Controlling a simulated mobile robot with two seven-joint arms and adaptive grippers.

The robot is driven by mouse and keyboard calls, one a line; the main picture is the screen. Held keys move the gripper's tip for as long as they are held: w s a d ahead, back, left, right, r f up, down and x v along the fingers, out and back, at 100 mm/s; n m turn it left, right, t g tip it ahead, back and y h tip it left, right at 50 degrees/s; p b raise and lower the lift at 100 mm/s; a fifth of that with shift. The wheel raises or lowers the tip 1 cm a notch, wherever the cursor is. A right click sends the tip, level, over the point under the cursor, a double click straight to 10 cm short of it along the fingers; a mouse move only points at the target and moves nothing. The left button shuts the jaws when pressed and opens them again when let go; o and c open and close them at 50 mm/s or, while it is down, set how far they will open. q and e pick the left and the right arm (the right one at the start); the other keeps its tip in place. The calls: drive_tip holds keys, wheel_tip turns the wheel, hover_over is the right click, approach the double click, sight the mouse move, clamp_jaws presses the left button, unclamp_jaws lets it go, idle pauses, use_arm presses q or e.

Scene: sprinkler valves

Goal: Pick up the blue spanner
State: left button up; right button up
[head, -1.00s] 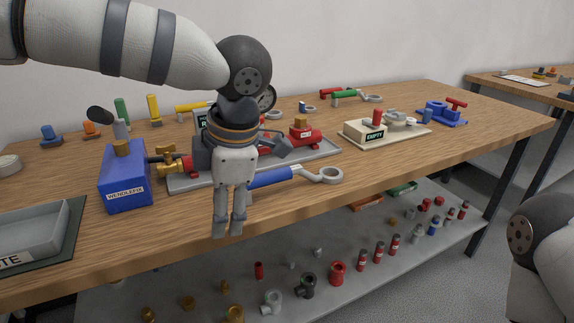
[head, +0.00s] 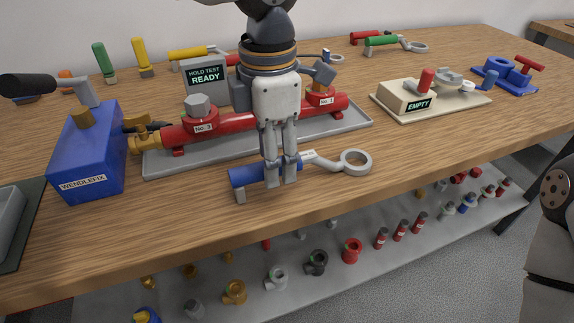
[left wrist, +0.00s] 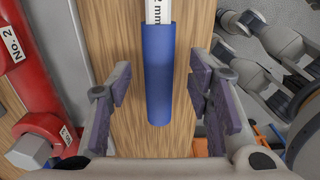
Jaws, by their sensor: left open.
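The blue spanner (head: 246,177) lies near the front edge of the workbench, with a blue handle at the left and a grey ring end at the right. In the left wrist view the blue handle (left wrist: 158,75) runs up the middle, between the fingers but apart from both. My left gripper (head: 281,184) points down at the handle and hides part of it; it is open and empty. Its two padded fingers show on either side in the left wrist view (left wrist: 160,100). My right gripper is out of view.
A red pipe with valves (head: 240,123) sits on a grey tray (head: 160,165) just behind the spanner. A blue Wendlefix box (head: 88,155) stands to the left. A beige stand marked EMPTY (head: 405,97) is to the right. Fittings stand on the shelf below (head: 300,285).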

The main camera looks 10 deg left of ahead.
use_arm(q)
wheel_tip(320, 180, down, 3)
drive_tip(key=shift+r, duration=0.1)
clamp_jaws()
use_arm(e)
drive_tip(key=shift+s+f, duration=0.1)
use_arm(q)
drive_tip(key=shift+w+r, duration=0.1)
